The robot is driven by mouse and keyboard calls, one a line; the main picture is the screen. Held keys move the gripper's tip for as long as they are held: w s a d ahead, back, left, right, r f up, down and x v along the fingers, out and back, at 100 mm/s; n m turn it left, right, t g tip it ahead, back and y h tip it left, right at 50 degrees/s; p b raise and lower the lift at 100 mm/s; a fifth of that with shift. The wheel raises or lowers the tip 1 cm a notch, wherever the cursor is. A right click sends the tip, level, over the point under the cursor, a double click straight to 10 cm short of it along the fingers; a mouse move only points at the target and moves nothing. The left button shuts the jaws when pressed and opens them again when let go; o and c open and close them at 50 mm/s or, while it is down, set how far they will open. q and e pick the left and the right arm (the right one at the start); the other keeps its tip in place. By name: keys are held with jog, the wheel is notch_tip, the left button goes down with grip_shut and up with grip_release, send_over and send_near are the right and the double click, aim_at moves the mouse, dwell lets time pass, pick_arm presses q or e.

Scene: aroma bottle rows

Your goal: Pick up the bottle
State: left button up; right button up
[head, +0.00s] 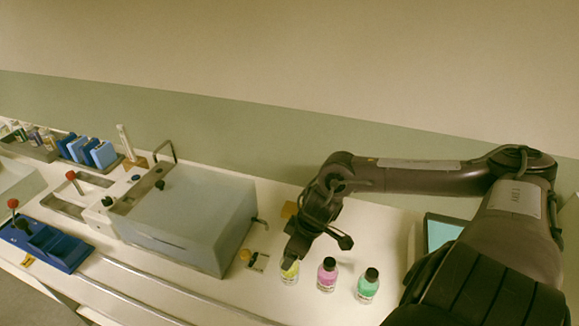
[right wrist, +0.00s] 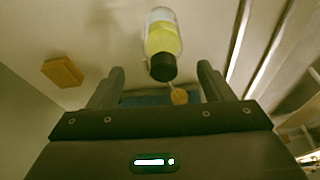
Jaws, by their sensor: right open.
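Three small bottles stand in a row on the white bench top: one with yellow liquid (head: 290,272), one with pink liquid (head: 327,275) and one with green liquid (head: 368,286). Each of the pink and green ones shows a black cap. My right gripper (head: 296,248) is at the yellow bottle and hides its top in the head view. In the right wrist view the yellow bottle (right wrist: 162,38) has a black cap, which lies between the tips of my open right gripper (right wrist: 159,72). Neither finger visibly touches it. My left gripper is not in view.
A large grey box-shaped machine (head: 185,216) stands left of the bottles. A yellowish block (right wrist: 62,72) lies near the yellow bottle. A screen (head: 442,233) is at the right. Rails run along the front.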

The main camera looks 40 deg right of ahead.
jog(key=shift+w+f, duration=0.1)
jog(key=shift+f, duration=0.1)
jog(key=x, duration=0.4)
jog(key=shift+a+f, duration=0.3)
jog(key=shift+w+f, duration=0.1)
jog(key=shift+f, duration=0.25)
jog(key=c, duration=0.5)
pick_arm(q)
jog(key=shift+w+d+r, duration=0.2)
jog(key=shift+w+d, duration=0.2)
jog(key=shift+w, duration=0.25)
pick_arm(e)
jog(key=c, duration=0.7)
